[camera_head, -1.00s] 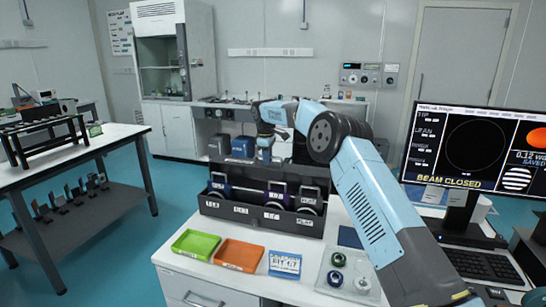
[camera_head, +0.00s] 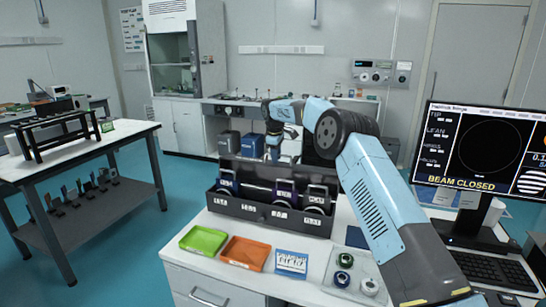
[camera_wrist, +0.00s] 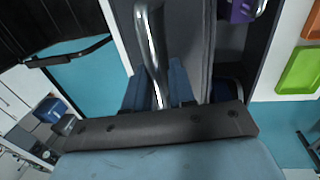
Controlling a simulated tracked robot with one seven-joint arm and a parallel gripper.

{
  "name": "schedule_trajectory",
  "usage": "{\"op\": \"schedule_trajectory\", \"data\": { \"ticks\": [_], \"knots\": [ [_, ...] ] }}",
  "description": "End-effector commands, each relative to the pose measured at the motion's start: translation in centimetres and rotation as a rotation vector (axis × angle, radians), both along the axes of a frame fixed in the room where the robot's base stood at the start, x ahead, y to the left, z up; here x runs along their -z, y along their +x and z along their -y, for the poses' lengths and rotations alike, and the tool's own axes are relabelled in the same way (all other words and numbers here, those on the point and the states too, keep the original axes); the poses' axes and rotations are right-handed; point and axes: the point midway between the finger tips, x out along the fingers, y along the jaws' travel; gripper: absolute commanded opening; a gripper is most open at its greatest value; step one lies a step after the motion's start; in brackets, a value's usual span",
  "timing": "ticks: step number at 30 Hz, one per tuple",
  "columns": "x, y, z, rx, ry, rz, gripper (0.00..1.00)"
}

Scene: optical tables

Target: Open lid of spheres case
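A black case (camera_head: 245,211) with labelled front compartments stands on the white table. Its lid (camera_head: 237,169) stands raised at the back, and dark and purple labelled pieces sit in the compartments. I see no spheres and cannot read the labels for certain. My gripper (camera_head: 272,151) points down at the lid's top edge, from behind. In the wrist view a shiny metal handle (camera_wrist: 150,50) runs down between the dark blue fingers of my gripper (camera_wrist: 158,88), beside the grey lid panel (camera_wrist: 190,45). The fingertips are partly hidden, so I cannot tell whether they grip the handle.
A green tray (camera_head: 203,240), an orange tray (camera_head: 245,253) and a blue-white card (camera_head: 291,263) lie before the case. A clear plate (camera_head: 372,270) with small round parts is right of them. A monitor (camera_head: 482,150) stands at right. Blue bins (camera_head: 229,143) are behind.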

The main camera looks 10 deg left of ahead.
Motion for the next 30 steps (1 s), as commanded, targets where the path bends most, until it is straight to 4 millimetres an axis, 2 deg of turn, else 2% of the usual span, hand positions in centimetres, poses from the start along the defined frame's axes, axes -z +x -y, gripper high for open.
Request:
{"op": "schedule_trajectory", "data": {
  "ticks": [3, 10, 14, 17, 30],
  "knots": [
    [0.0, 0.1, 0.3, 0.003, -0.002, -0.001, 0.33],
    [0.0, 0.2, 0.6, 0.006, -0.005, 0.0, 0.33],
    [-0.7, 0.1, 0.5, 0.007, -0.004, 0.001, 0.33],
    [-2.1, 0.0, 0.5, 0.007, -0.005, 0.002, 0.33],
    [-10.3, -1.0, 0.2, 0.007, -0.003, 0.001, 0.33]
  ]
}}
